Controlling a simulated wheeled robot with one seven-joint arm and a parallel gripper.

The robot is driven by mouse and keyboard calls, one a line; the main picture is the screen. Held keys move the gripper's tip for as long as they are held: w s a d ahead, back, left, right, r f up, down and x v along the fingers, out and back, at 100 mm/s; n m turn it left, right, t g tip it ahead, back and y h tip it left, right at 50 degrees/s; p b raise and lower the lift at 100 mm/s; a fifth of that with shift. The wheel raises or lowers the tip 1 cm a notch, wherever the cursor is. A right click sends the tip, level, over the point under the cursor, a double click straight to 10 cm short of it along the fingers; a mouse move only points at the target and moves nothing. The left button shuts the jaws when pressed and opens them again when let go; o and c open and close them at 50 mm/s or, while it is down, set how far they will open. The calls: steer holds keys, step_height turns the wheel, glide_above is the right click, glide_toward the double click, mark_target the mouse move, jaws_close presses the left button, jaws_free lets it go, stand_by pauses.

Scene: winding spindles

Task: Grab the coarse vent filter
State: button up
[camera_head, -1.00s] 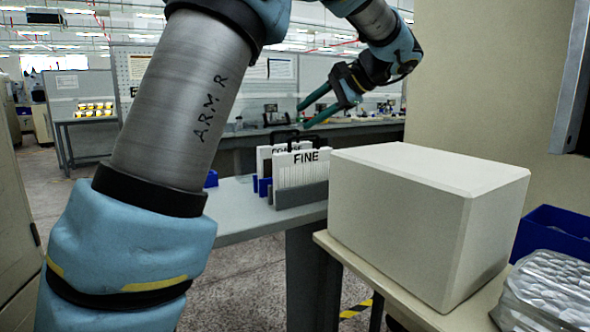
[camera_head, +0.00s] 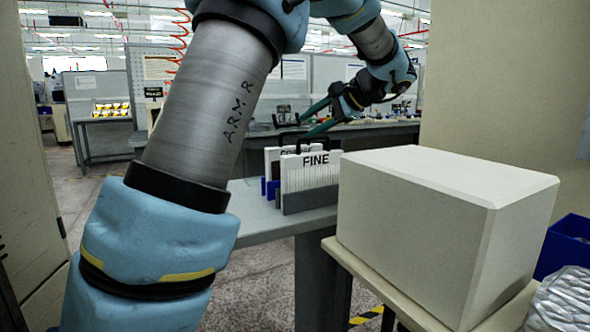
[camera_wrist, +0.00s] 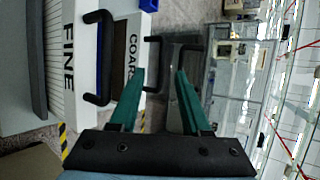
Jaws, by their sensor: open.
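The coarse vent filter (camera_head: 273,156) is a white panel with a black top handle, standing upright behind the fine filter (camera_head: 318,177), which covers most of it in the head view. In the wrist view the coarse filter (camera_wrist: 134,40) shows its partly hidden "COAR" label, beside the fine filter (camera_wrist: 68,70) with its black handle. My gripper (camera_head: 305,128) is open and empty, its teal fingers just above the filters' handles. In the wrist view my gripper (camera_wrist: 160,72) points towards the coarse filter's handle (camera_wrist: 190,46). I cannot tell whether the handle lies between the fingers.
The filters stand in grey and blue holders on a grey table (camera_head: 262,220). A large pale box (camera_head: 440,220) sits on a beige bench at the right, near the filters. A blue bin (camera_head: 568,245) is at the far right. A tall cabinet (camera_head: 30,180) stands at the left.

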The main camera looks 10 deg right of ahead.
mark_target(296, 132)
steer(key=shift+x, duration=1.8)
steer(key=shift+w+r, duration=0.1)
steer(key=shift+r, duration=0.05)
jaws_close()
